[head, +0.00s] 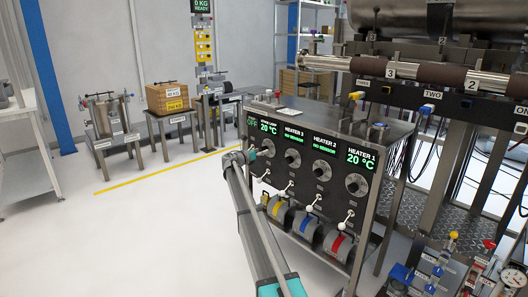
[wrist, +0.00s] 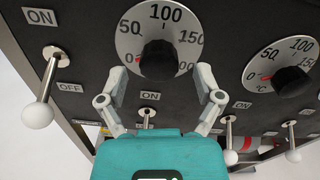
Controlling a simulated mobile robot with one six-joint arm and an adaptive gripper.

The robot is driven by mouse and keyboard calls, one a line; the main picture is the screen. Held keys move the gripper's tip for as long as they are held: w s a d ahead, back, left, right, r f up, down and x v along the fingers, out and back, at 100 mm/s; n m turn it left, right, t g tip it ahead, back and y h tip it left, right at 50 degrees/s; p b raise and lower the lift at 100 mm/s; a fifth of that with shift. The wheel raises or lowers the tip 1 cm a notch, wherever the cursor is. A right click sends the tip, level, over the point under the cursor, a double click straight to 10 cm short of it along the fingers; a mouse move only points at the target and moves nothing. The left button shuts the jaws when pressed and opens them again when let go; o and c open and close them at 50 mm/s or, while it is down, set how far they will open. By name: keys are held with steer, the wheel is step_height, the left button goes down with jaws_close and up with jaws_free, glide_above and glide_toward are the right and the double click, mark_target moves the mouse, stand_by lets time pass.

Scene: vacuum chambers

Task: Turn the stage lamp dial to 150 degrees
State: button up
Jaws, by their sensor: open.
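The dial (wrist: 128,40) in front of my gripper is a light disc marked 50, 100 and 150, with a black knob (wrist: 158,60) at its centre. A red mark shows at the knob's left, near the zero end; the exact setting is hard to read.
A second dial (wrist: 262,65) sits to the right. A white-tipped toggle lever (wrist: 40,100) stands at the left, with more levers below the dials. Heater dials (head: 324,169) continue along the panel. Coloured round fittings (head: 308,228) stick out lower down. Floor at left is clear.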

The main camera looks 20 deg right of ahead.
steer(key=shift+x, duration=1.15)
